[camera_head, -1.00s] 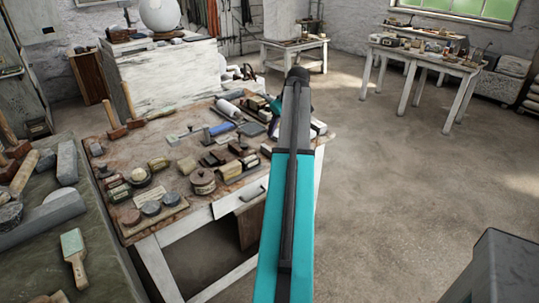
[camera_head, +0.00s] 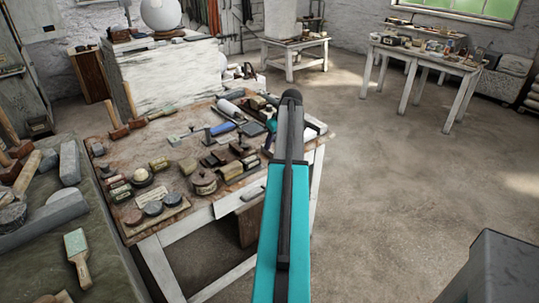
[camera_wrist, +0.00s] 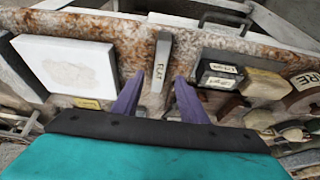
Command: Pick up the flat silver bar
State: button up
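The flat silver bar (camera_wrist: 162,58) shows in the wrist view as a narrow grey strip marked "FLAT", lying on the rust-stained worktop. My gripper (camera_wrist: 158,77) is open, with its two purple fingers apart. In this view the near end of the bar appears between the fingertips, and the fingers do not close on it. I cannot tell how high the fingertips are above the worktop. In the head view my arm covers the far right of the bench, and I cannot make out the bar there.
In the wrist view a white slab (camera_wrist: 68,66) lies left of the bar, and dark labelled blocks (camera_wrist: 218,74) and a yellowish block (camera_wrist: 265,84) lie close on the right. In the head view the cluttered bench (camera_head: 120,152) has open floor (camera_head: 400,180) to its right.

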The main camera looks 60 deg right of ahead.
aim_at(271, 150)
dwell(0.3)
jog(key=shift+p+x, duration=1.05)
jog(key=shift+x, duration=1.55)
jog(key=shift+s, duration=0.1)
jog(key=shift+c, duration=0.3)
grip_shut()
